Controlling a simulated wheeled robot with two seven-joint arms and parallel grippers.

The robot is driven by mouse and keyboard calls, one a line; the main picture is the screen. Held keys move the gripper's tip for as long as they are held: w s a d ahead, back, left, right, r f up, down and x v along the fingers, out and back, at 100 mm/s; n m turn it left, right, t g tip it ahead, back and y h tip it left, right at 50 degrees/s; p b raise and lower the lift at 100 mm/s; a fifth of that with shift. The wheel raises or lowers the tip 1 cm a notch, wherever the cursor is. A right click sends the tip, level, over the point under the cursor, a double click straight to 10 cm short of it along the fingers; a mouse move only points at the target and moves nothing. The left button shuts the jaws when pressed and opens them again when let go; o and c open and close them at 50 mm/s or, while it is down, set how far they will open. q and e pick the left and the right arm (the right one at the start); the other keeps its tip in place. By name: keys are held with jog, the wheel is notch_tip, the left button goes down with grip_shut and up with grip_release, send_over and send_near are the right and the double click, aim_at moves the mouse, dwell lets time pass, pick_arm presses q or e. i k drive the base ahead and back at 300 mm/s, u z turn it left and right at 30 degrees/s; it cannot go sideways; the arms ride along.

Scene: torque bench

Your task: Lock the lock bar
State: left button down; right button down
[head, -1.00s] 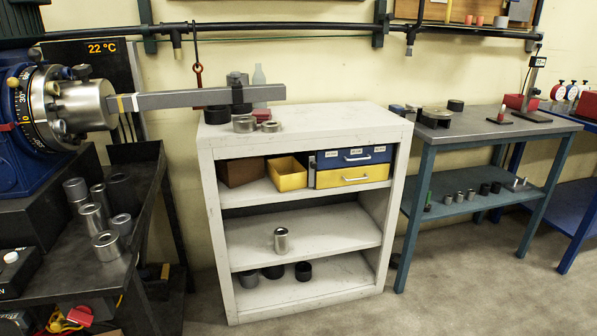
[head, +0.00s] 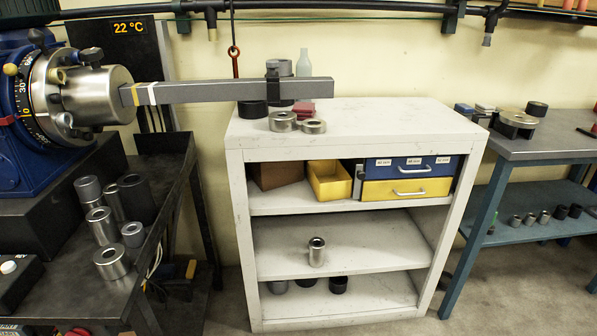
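A long grey bar (head: 240,91) reaches out level to the right from the steel hub (head: 98,95) of a blue machine (head: 22,75) at the left. It has a yellow and a white band near the hub and a dark slider (head: 272,83) near its far end. I cannot tell which part is the lock bar. A red hook (head: 233,51) hangs behind the grey bar. Neither of my grippers is in view.
A white shelf unit (head: 390,125) stands in the middle, with steel rings (head: 283,121) on top under the bar's end. A dark bench (head: 75,235) with metal cylinders is at the left. A blue-legged table (head: 560,148) is at the right. Grey floor shows at lower right.

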aim_at(360, 174)
jog(key=z, duration=0.15)
jog(key=i, duration=1.05)
jog(key=z, duration=0.8)
